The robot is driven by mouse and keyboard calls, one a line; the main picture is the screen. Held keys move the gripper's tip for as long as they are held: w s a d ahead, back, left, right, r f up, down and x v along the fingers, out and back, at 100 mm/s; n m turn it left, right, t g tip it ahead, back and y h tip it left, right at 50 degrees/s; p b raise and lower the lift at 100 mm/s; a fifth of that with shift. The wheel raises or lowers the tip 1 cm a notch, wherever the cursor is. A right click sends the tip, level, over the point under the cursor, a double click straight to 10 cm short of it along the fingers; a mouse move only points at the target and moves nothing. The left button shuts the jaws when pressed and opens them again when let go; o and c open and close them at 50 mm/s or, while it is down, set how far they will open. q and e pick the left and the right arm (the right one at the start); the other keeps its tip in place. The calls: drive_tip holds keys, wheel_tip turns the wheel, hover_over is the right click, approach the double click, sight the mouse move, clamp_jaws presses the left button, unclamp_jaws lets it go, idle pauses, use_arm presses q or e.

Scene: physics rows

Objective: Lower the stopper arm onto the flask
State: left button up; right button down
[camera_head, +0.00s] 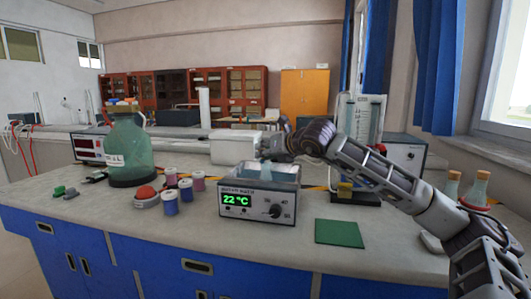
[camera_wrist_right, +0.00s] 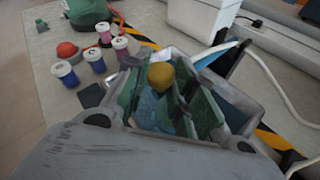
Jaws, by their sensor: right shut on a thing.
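My right gripper (camera_head: 267,160) reaches down over the water bath (camera_head: 258,203), whose display reads 22 °C. It is shut on a stoppered flask (camera_head: 265,174), whose pale body shows just below the fingers at the bath's opening. In the right wrist view the flask's yellow-brown rounded stopper (camera_wrist_right: 160,75) sits between the fingers, above the bath basin (camera_wrist_right: 258,113). The flask's lower part is mostly hidden by the gripper and the bath. I cannot clearly pick out a stopper arm. My left gripper is not in view.
A large green bottle (camera_head: 129,150), a red-topped button (camera_head: 146,192) and several small jars (camera_head: 171,206) stand left of the bath. A green mat (camera_head: 339,233) lies to its right. Two stoppered flasks (camera_head: 480,188) stand at the far right. The front-left counter is clear.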

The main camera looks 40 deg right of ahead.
drive_tip(key=shift+a+f+g, duration=0.15)
drive_tip(key=shift+a+f, duration=0.05)
drive_tip(key=shift+f, duration=0.3)
drive_tip(key=shift+a+f+g, duration=0.15)
drive_tip(key=shift+f, duration=0.35)
drive_tip(key=c, duration=1.6)
unclamp_jaws()
drive_tip(key=o, duration=0.5)
drive_tip(key=shift+d+r, duration=0.1)
drive_tip(key=shift+d, duration=0.05)
drive_tip(key=shift+c, duration=0.2)
drive_tip(key=shift+r, duration=0.15)
drive_tip(key=shift+r, duration=0.2)
drive_tip(key=shift+s+a+r, duration=0.4)
drive_tip(key=shift+s+r, duration=0.05)
drive_tip(key=shift+s, duration=0.05)
drive_tip(key=shift+s+d, duration=0.15)
drive_tip(key=shift+s, duration=0.4)
drive_tip(key=s, duration=1.2)
drive_tip(key=shift+s+d, duration=0.25)
drive_tip(key=shift+s, duration=0.15)
